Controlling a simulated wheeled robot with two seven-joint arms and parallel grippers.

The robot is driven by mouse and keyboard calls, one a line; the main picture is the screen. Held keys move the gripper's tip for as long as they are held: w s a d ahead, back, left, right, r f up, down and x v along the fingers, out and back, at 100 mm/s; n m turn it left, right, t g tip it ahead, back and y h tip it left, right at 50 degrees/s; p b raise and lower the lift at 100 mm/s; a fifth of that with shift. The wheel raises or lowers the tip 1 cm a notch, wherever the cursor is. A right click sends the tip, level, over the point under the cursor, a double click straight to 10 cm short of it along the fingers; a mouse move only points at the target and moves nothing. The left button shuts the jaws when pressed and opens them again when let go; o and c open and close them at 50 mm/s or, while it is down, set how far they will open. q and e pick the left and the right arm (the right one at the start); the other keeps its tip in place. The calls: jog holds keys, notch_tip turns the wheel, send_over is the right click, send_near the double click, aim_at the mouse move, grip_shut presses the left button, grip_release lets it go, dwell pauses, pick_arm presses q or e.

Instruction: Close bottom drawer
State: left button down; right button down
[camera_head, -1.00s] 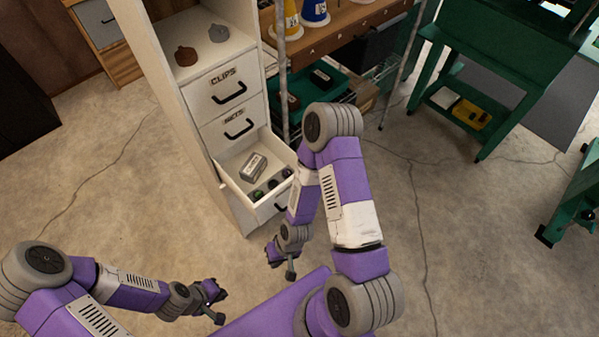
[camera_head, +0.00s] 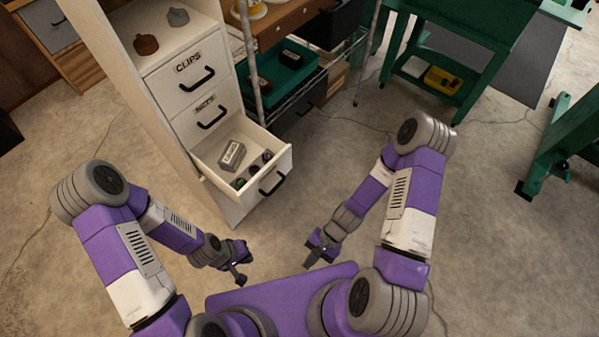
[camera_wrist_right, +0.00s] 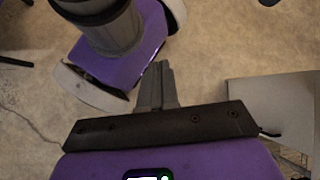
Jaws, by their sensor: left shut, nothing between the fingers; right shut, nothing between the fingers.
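The bottom drawer (camera_head: 272,168) of the white cabinet is pulled out, with its black handle (camera_head: 271,184) on the front. In it lie a grey labelled box (camera_head: 232,155) and several small round items (camera_head: 252,172). My left gripper (camera_head: 240,276) is shut and empty, below and left of the drawer front, apart from it. My right gripper (camera_head: 311,260) is shut and empty, below and right of the drawer front, also apart. In the right wrist view my right gripper's fingers (camera_wrist_right: 157,86) are together above bare floor.
The CLIPS drawer (camera_head: 187,75) and the drawer below it (camera_head: 207,115) are closed. A wire shelf (camera_head: 300,100) stands right of the cabinet. A green workbench (camera_head: 470,45) is at the right. Concrete floor (camera_head: 300,215) is clear before the drawer.

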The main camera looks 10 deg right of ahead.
jog(key=w+a+m+t+y+b, duration=0.2)
jog(key=w+m+y, duration=0.2)
jog(key=m+y, duration=0.25)
jog(key=m+t+h+b, duration=0.3)
jog(key=m+t, duration=1.1)
jog(key=t, duration=0.2)
send_near(286, 165)
jog(key=shift+n, duration=0.25)
jog(key=b+x, duration=0.3)
jog(key=x, duration=0.2)
jog(key=shift+w+a+f, duration=0.15)
jog(key=shift+w, duration=0.15)
jog(key=shift+w+a+b, duration=0.3)
jog(key=shift+w+b, duration=0.05)
jog(key=shift+w, duration=0.15)
jog(key=shift+w, duration=0.15)
